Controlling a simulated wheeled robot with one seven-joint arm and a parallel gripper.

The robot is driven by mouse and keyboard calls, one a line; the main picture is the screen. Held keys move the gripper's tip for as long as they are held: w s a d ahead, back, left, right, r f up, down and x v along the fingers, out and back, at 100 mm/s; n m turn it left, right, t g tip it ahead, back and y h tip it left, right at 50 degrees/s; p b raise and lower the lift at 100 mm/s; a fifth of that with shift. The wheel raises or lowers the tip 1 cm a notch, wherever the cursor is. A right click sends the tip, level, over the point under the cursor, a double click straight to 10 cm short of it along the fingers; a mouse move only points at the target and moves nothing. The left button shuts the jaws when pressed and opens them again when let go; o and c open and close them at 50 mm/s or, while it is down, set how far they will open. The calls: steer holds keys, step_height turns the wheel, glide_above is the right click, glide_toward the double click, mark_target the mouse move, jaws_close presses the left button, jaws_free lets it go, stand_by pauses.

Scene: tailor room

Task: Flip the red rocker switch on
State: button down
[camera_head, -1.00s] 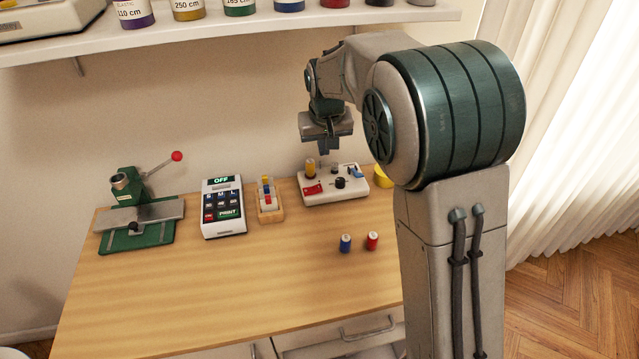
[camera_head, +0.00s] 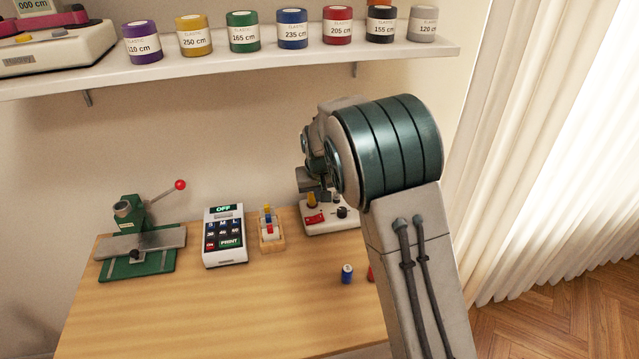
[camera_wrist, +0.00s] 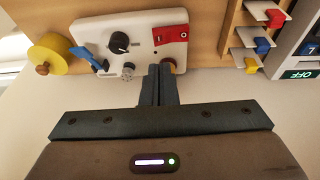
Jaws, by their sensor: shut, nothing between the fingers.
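The red rocker switch (camera_head: 314,218) sits on the front left of a white control box (camera_head: 332,229) on the table. In the wrist view the red switch (camera_wrist: 170,34) lies just beyond my fingertips, with a white mark at one end and a round mark at the other. My gripper (camera_wrist: 160,68) is shut and empty, its fingers at the box's edge, apart from the switch as far as I can see. A yellow-topped post (camera_head: 311,199) stands behind the switch. In the head view my arm hides part of the box and my fingertips are hard to make out.
The box also carries a black knob (camera_wrist: 119,43) and a blue lever (camera_wrist: 88,58). A blue spool (camera_head: 347,273) stands in front. A shelf (camera_head: 240,62) hangs above.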

mark_target(321, 216)
steer(key=x, duration=0.4)
steer(key=s+p+x, duration=0.1)
steer(key=x, duration=0.1)
steer(key=shift+w+d+f, duration=0.1)
steer(key=shift+d+f, duration=0.25)
steer(key=shift+f, duration=0.1)
steer(key=shift+a+f, duration=0.1)
